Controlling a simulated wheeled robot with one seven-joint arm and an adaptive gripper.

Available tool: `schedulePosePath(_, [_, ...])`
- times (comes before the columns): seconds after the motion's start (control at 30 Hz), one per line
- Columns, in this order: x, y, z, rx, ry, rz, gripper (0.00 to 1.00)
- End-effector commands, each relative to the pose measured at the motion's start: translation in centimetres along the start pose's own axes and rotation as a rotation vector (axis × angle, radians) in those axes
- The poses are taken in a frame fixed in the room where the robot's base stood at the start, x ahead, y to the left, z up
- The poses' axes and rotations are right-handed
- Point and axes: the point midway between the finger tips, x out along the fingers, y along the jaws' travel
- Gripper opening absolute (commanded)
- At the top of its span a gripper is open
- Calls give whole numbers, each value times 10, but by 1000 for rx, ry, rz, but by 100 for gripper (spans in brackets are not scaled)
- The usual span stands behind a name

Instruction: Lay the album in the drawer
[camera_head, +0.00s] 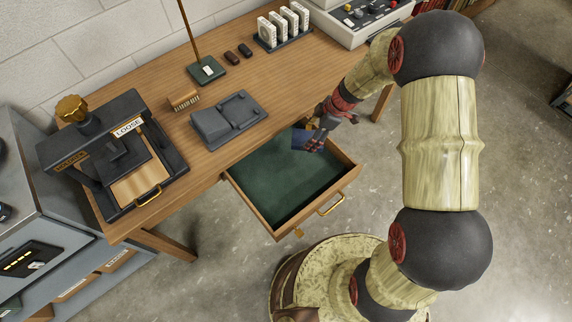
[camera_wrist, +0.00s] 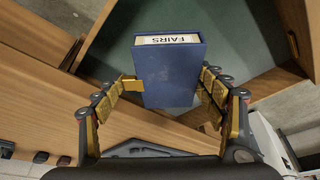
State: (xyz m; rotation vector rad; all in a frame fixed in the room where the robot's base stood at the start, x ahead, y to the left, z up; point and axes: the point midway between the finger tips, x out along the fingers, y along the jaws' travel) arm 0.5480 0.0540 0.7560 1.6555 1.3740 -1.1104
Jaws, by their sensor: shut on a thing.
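The album is a dark blue box-like volume (camera_wrist: 172,78) with a white label reading FAIRS, seen upside down in the wrist view. My gripper (camera_wrist: 172,88) is shut on it, one finger on each side. In the head view the album (camera_head: 301,139) shows small and dark at my gripper (camera_head: 317,138), partly hidden by the fingers. It is over the back part of the open drawer (camera_head: 270,185), close to the table's front edge. The drawer is wooden with a green lining and looks empty. I cannot tell how high the album is above the lining.
The wooden table (camera_head: 165,215) carries a press (camera_head: 115,160) marked LOOSE, a grey cradle (camera_head: 229,118), a brush (camera_head: 184,100) and a rack of white pieces (camera_head: 283,25). A brass handle (camera_head: 330,205) projects from the drawer front. The drawer's front and left are clear.

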Motion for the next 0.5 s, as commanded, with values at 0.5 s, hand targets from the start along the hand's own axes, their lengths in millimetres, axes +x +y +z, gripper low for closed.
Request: schedulePosePath(0.5, [88, -54, -34, 1, -1, 1, 24])
